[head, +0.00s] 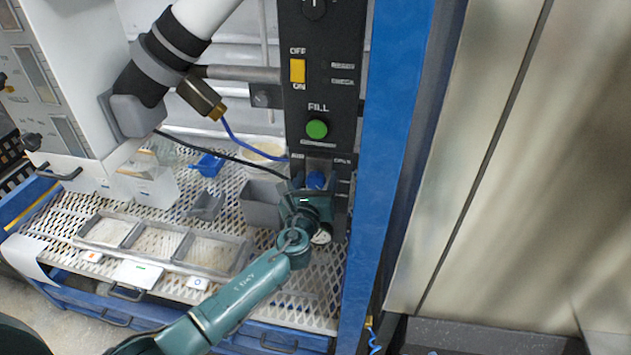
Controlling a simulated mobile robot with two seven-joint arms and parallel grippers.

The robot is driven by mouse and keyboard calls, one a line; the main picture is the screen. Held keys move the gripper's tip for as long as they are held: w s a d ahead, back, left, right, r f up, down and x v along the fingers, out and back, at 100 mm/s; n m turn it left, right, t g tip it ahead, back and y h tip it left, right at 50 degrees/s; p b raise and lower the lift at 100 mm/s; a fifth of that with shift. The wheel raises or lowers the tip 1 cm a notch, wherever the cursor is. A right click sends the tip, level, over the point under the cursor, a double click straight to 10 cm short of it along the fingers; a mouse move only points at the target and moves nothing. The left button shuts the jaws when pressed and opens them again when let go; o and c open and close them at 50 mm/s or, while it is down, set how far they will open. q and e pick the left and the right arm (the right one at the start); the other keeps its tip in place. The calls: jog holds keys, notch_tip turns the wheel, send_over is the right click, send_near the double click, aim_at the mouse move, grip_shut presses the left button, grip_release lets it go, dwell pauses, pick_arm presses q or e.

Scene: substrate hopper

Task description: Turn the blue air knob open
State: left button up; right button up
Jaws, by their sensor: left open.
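The blue air knob (316,180) sits low on the black control panel (322,75), under the green FILL button. Lettering that reads "OPEN" shows to its right. My left gripper (316,188) is right at the knob, with its open jaws pointing up at the panel. Whether the fingers touch the knob cannot be told. The gripper body and wrist hide the area just below the knob. My right gripper is not in view.
The green FILL button (317,129) and yellow OFF/ON switch (297,70) are above the knob. A blue post (396,120) stands close on the right. A grey bin (262,203) is left of the gripper on the mesh shelf, with a three-part tray (160,243) further left.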

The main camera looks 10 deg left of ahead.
pick_arm(q)
jog(key=c, duration=1)
